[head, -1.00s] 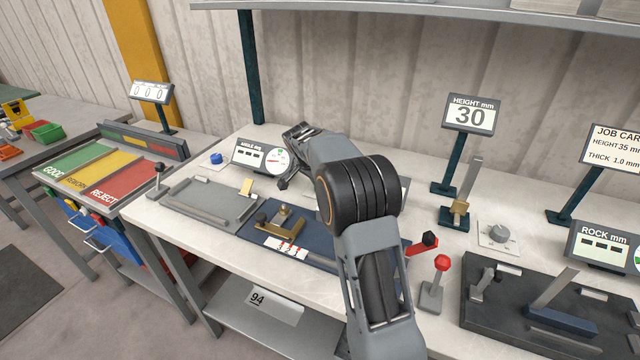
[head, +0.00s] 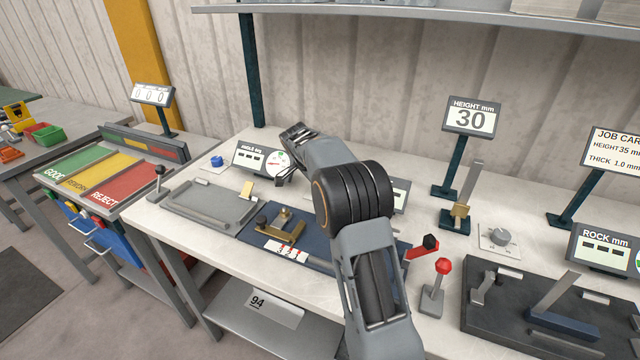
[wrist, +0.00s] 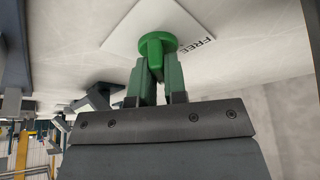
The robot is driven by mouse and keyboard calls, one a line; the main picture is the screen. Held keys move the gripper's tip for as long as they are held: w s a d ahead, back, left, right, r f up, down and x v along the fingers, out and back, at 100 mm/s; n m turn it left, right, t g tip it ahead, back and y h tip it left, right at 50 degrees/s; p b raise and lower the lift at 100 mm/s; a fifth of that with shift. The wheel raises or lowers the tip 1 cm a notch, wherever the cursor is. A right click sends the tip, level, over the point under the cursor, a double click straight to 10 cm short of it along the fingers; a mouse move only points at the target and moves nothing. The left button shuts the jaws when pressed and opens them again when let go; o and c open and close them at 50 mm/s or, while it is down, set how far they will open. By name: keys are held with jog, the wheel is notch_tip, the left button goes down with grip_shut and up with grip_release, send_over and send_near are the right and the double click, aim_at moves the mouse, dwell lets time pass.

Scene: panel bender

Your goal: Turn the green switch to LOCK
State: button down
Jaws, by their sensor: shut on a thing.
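The green switch (wrist: 155,45) shows in the wrist view, a round green knob with a raised bar on a white plate (wrist: 125,27). The word FREE stands on the plate to the right of the knob. No LOCK label shows in this view. My gripper (wrist: 154,68) is shut on the switch, with its two green fingers on either side of the bar. In the head view I cannot make out the switch, and my arm covers part of the bench.
In the head view, the bench holds a grey plate fixture (head: 205,205), a brass block (head: 287,228), a red-knobbed lever (head: 440,270) and a HEIGHT display (head: 470,117) reading 30. A shelf (head: 400,14) runs above. A sorting table (head: 110,205) stands at the left.

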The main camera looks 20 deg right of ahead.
jog(key=c, duration=1.2)
grip_release()
jog(key=shift+o, duration=0.2)
jog(key=shift+r, duration=0.1)
jog(key=p+v, duration=0.1)
jog(key=v, duration=1.2)
jog(key=shift+r, duration=0.35)
